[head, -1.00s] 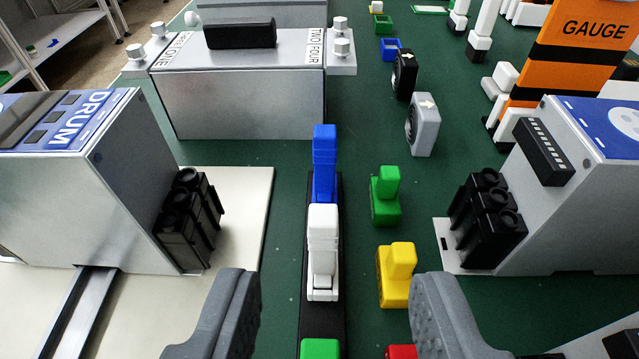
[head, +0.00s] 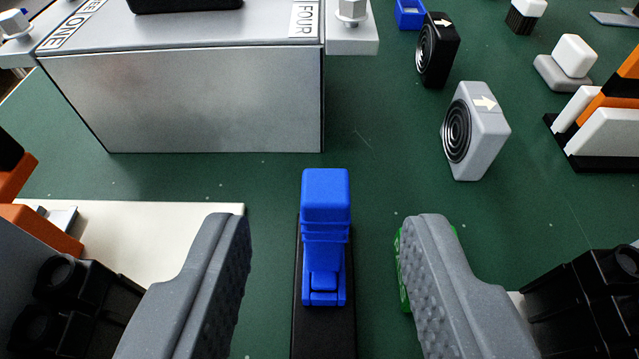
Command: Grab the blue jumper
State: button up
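The blue jumper (head: 325,232) stands on a narrow black strip (head: 322,335) in the middle of the head view, a little below centre. It has a tall block top and a lower stepped part facing me. My gripper (head: 328,240) is open, with one grey finger on each side of the blue jumper. Green gaps show between each finger and the jumper, so neither finger appears to touch it. The white jumper is out of view.
A green piece (head: 402,268) is mostly hidden behind my right finger. A grey metal box (head: 190,100) stands beyond. A grey coil piece (head: 475,132) and a black one (head: 437,50) stand right of it.

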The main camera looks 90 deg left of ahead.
jog(key=shift+x, duration=0.85)
grip_shut()
jog(key=shift+r, duration=0.1)
